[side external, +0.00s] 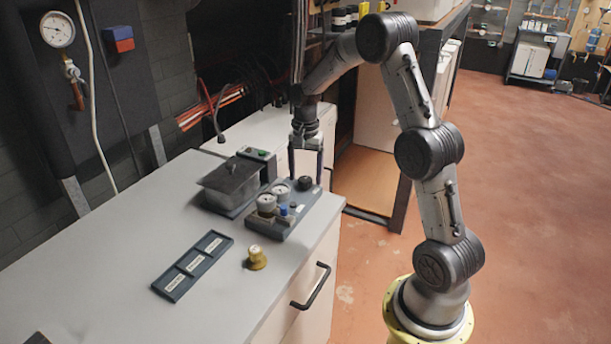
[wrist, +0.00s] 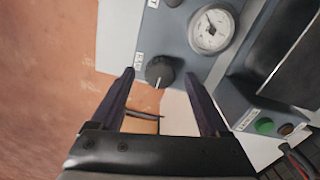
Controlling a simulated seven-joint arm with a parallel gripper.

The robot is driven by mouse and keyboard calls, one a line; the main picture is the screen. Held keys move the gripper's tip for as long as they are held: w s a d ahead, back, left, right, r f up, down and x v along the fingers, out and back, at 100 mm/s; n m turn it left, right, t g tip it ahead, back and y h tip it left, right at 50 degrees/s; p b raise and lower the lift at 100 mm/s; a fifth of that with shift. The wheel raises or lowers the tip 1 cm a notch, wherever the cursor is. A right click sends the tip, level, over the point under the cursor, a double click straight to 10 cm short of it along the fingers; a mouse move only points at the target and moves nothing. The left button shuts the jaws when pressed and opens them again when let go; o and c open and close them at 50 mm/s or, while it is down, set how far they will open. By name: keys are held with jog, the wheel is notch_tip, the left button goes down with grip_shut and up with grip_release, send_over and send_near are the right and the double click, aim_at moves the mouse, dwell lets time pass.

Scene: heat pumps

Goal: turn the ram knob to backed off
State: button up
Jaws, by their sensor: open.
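A black round knob (wrist: 160,70) with a pale pointer line sits on the grey-blue panel (wrist: 184,65). In the wrist view the line points toward the bottom of the picture. A small label beside it is too blurred to read, so I cannot confirm it is the ram knob. My gripper (wrist: 159,76) is open, with one finger on each side of the knob in the picture; contact cannot be told. In the side view my gripper (side external: 305,182) points down over the panel's far end, and the knob (side external: 304,184) shows between the fingers.
The panel also carries a dial gauge (wrist: 211,29), another dark knob (wrist: 173,2) and a blue-topped part (side external: 284,210). A lidded grey box (side external: 230,181) stands left of it. A brass-coloured knob (side external: 256,258) and labelled tray (side external: 193,265) lie on the counter (side external: 110,265).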

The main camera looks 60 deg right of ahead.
jog(key=shift+f, duration=0.4)
grip_shut()
dwell(0.4)
